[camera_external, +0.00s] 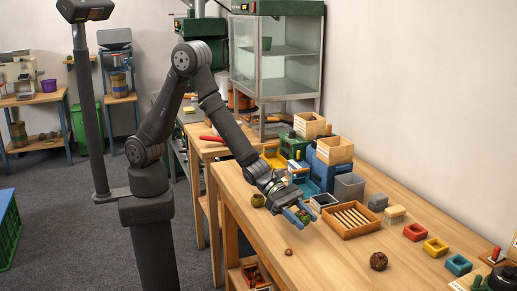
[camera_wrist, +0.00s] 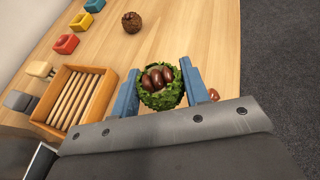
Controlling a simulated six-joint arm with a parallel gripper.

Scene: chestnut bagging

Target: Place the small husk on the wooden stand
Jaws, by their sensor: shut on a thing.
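My gripper (camera_wrist: 158,80) has its blue fingers shut on a green spiky husk (camera_wrist: 150,99), with brown chestnuts showing in its open top. In the external view my gripper (camera_external: 299,214) holds it above the table, left of the slatted wooden tray. A brown spiky husk (camera_external: 378,261) lies alone on the table; it also shows in the wrist view (camera_wrist: 132,22). A yellow-green husk (camera_external: 258,200) sits left of my gripper. A slatted wooden tray (camera_external: 372,229) stands right of my gripper; I cannot tell whether it is the stand.
A loose chestnut (camera_external: 288,252) lies on the table (camera_external: 330,262). Red (camera_external: 415,232), yellow (camera_external: 435,248) and teal (camera_external: 458,265) small boxes and a brush (camera_external: 394,214) stand to the right. Wooden crates (camera_external: 334,150) and a grey bin (camera_external: 349,187) stand behind. The front table area is mostly clear.

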